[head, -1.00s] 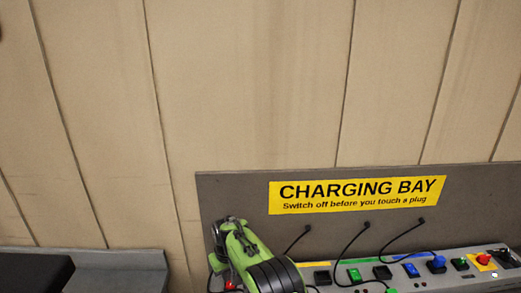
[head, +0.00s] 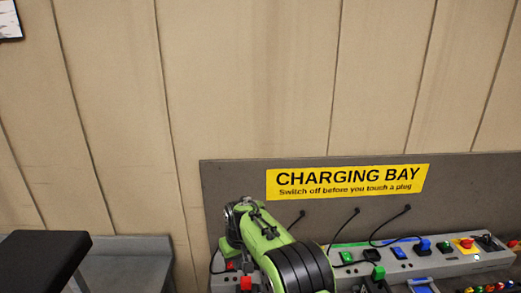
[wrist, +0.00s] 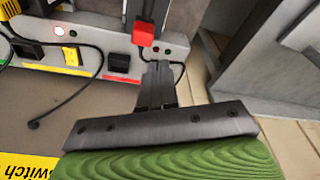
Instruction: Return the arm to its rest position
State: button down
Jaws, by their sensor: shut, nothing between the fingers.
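My green and black arm (head: 268,245) reaches up from the bottom of the head view, in front of the left part of the charging bench. In the head view I cannot make out the fingertips. In the wrist view my gripper (wrist: 157,75) is shut and empty, its dark fingers together. A red plug (wrist: 145,32) on the bench's grey strip shows just beyond the fingertips. I cannot tell the exact gap between them.
The charging bench (head: 450,262) carries several coloured plugs, switches and black cables. Behind it stands a grey backboard with a yellow CHARGING BAY sign (head: 348,181). At left are a black-topped stand (head: 40,250) and a grey unit (head: 125,262).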

jog(key=s+d+r+m+t+b, duration=0.2)
jog(key=s+d+r+m, duration=0.1)
jog(key=s+d+r, duration=1.15)
jog(key=s+d+f+m+b, duration=0.1)
jog(key=s+d, duration=0.2)
jog(key=s, duration=0.7)
jog(key=s+d+f+m+t+h, duration=0.1)
jog(key=s+d, duration=0.3)
jog(key=s, duration=0.6)
jog(key=shift+s+d+f+m+t+b, duration=0.15)
jog(key=shift+s+f+m+t+b, duration=0.15)
jog(key=shift+f+m+b, duration=0.1)
